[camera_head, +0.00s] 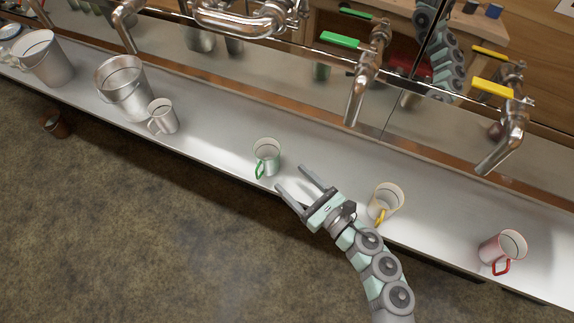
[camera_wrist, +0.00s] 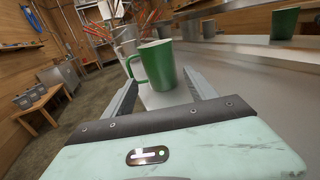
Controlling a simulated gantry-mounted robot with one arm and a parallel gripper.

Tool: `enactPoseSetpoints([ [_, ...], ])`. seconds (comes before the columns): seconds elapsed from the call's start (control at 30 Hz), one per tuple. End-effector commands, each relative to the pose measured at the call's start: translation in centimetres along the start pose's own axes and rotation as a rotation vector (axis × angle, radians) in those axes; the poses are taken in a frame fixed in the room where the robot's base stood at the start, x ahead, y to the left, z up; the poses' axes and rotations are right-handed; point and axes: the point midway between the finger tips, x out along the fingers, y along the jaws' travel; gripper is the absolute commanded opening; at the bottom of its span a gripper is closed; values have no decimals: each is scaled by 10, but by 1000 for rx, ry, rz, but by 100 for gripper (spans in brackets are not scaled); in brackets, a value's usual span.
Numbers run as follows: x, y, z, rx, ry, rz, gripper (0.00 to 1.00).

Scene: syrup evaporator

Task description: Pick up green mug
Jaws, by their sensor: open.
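The green mug (camera_head: 267,152) stands upright on the metal shelf, its handle facing the front edge. In the head view it looks white inside with a green rim and handle; in the wrist view the mug (camera_wrist: 156,66) is green outside with its handle at the left. My gripper (camera_head: 290,178) is open and empty, to the lower right of the mug with its fingers pointing toward it. In the wrist view the mug stands ahead, between the lines of the two fingers, apart from both.
A yellow-handled mug (camera_head: 386,201) stands close to my wrist, and a red-handled mug (camera_head: 502,250) farther right. A white mug (camera_head: 163,116) and metal buckets (camera_head: 124,88) stand left on the shelf (camera_head: 215,130). Taps (camera_head: 362,88) with coloured levers hang above the shelf.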

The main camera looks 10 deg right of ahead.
Motion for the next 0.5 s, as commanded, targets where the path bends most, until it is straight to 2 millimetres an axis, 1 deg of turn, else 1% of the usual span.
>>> enactPoseSetpoints([
  [0.2,35,2,1,-3,-1,7,66],
  [0.3,46,1,0,-1,0,3,66],
  [0.5,61,1,2,-1,-1,3,66],
])
